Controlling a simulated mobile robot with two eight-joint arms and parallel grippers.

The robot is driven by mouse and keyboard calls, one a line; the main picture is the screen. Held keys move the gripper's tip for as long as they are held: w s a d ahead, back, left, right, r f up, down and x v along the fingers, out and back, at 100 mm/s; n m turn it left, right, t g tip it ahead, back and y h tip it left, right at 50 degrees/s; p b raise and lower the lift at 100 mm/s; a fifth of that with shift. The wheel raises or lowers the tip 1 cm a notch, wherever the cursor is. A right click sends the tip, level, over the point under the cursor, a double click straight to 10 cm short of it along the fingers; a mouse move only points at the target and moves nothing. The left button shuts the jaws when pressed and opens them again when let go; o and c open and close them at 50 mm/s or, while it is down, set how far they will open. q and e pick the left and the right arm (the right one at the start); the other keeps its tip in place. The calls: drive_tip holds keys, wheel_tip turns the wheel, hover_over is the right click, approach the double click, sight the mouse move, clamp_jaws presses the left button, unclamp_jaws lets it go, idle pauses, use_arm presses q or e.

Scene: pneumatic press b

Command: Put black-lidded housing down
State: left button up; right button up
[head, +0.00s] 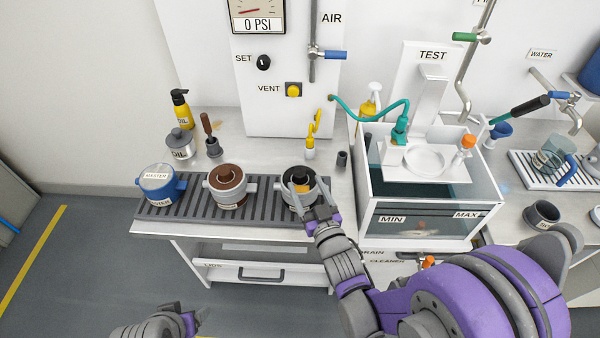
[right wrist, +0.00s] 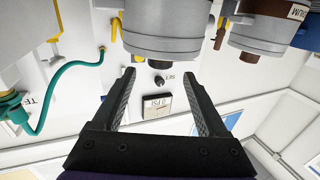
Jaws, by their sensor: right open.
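The black-lidded housing (head: 290,199) stands upright on the right part of a dark ribbed rack (head: 180,213). My right gripper (head: 308,197) is at the front of this housing, with its fingers partly covering it. In the right wrist view the grey housing body (right wrist: 165,38) is just beyond the tips of my right gripper (right wrist: 160,70). The two fingers are spread with a clear gap and nothing between them. My left arm shows at the bottom edge, and its gripper (head: 188,322) is only partly visible.
A water tank (head: 425,218) is close on the right. A small dark cylinder (head: 342,159) stands behind.

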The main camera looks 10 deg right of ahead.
drive_tip(key=s+g, duration=0.1)
drive_tip(key=s+d+f+g, duration=0.1)
drive_tip(key=s, duration=0.1)
drive_tip(key=s+d+f+g+h, duration=0.1)
drive_tip(key=shift+s+d+f+m, duration=0.15)
drive_tip(key=shift+s+m, duration=0.15)
drive_tip(key=shift+m, duration=0.1)
drive_tip(key=s+d+f+g, duration=0.1)
drive_tip(key=s+f+g, duration=0.1)
drive_tip(key=s+g, duration=0.3)
drive_tip(key=s+f+g, duration=0.2)
drive_tip(key=s+g, duration=0.3)
drive_tip(key=s, duration=0.7)
drive_tip(key=shift+s+d+h, duration=0.2)
drive_tip(key=shift+d+h, duration=0.2)
drive_tip(key=shift+r, duration=0.1)
